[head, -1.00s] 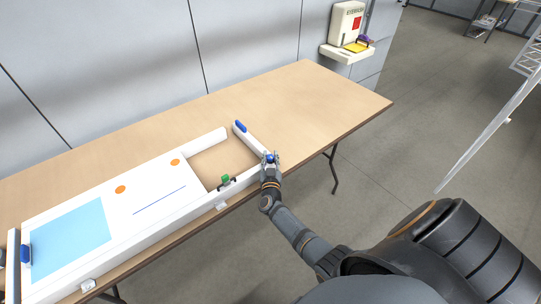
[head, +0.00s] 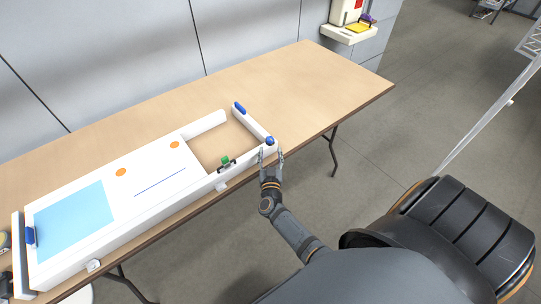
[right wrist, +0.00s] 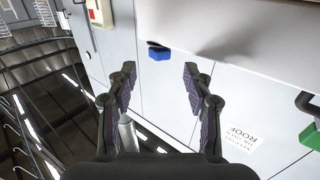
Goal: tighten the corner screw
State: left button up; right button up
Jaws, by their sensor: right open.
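A white frame (head: 228,116) with a printed panel lies along the table's front edge. A round blue screw knob (head: 270,141) sits at its near right corner. My right gripper (head: 271,152) is open and empty, just in front of that corner, its fingers pointing toward the knob. In the right wrist view, the open fingers (right wrist: 158,92) have nothing between them. A blue part (right wrist: 159,53) shows beyond them at the edge of a white surface; I cannot tell whether it is the knob. I cannot make out my left gripper.
A green-topped clamp (head: 225,161) sits on the frame's near side. Blue handles stand at the far right corner (head: 240,108) and left end (head: 30,236). The wooden table (head: 310,85) is clear to the right. A wall shelf (head: 347,34) holds small items.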

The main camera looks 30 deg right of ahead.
jog(key=shift+v, duration=2.3)
